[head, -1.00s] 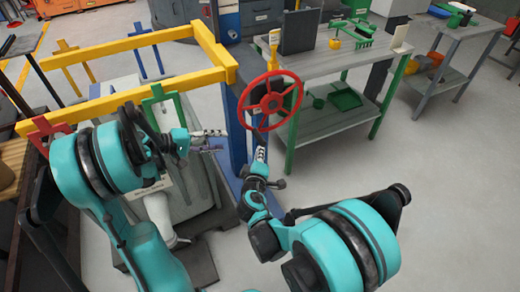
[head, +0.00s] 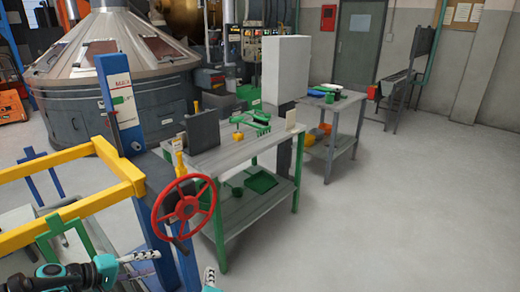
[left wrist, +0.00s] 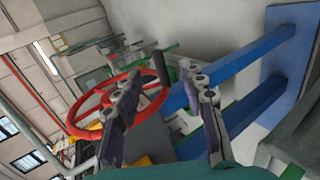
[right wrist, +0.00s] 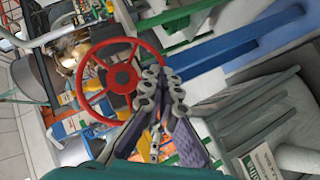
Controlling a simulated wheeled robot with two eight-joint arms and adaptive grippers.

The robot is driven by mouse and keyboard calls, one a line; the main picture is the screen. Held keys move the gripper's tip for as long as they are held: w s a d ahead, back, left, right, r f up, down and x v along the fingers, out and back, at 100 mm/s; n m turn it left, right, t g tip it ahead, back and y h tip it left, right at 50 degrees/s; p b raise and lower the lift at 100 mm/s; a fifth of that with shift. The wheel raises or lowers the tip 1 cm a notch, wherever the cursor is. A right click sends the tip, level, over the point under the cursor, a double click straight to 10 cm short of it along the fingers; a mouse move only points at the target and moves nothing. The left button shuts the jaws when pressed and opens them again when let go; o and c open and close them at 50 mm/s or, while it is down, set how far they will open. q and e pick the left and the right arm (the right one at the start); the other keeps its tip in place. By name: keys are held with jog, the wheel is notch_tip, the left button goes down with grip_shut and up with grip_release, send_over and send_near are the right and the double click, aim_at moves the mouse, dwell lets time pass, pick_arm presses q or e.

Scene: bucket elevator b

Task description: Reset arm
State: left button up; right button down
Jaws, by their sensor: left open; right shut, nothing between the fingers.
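My left gripper (head: 140,264) is at the lower left of the head view, below and left of the red handwheel (head: 187,208). In the left wrist view its two fingers (left wrist: 162,85) are spread and empty, with the red wheel (left wrist: 82,104) beyond them. My right gripper (head: 209,277) shows only its tip at the bottom edge of the head view, below the wheel. In the right wrist view its fingertips (right wrist: 163,80) are together with nothing between them. The wheel (right wrist: 122,77) is behind them to the left; I cannot tell the exact gap. Most of both arms is out of the head view.
The wheel is beside a blue post (head: 120,105) with a yellow frame (head: 75,212) to its left. A grey workbench (head: 215,158) with green legs stands behind to the right. Open floor (head: 390,215) lies at the right.

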pick_arm(q)
jog(key=s+d+m+g+y, duration=0.2)
jog(key=s+d, duration=0.1)
jog(key=d, duration=0.4)
jog(key=s+d+m+g+y, duration=0.1)
jog(key=s+d+m+y, duration=0.1)
jog(key=s+d, duration=0.3)
pick_arm(e)
jog(key=s+d+r+m+g+h, duration=0.2)
jog(key=d+m, duration=0.5)
jog(key=d, duration=1.6)
pick_arm(q)
jog(key=s+d+m+t+y, duration=0.1)
jog(key=s+d+m+y, duration=0.3)
jog(key=s, duration=0.3)
jog(key=shift+s+d+r+m, duration=0.3)
jog(key=shift+d+m, duration=0.15)
jog(key=shift+m, duration=0.15)
pick_arm(e)
jog(key=s+d+m+g, duration=0.4)
jog(key=s+d+m, duration=0.3)
jog(key=s+d, duration=0.4)
jog(key=shift+s+f+m+h, duration=0.3)
jog(key=shift+h, duration=0.1)
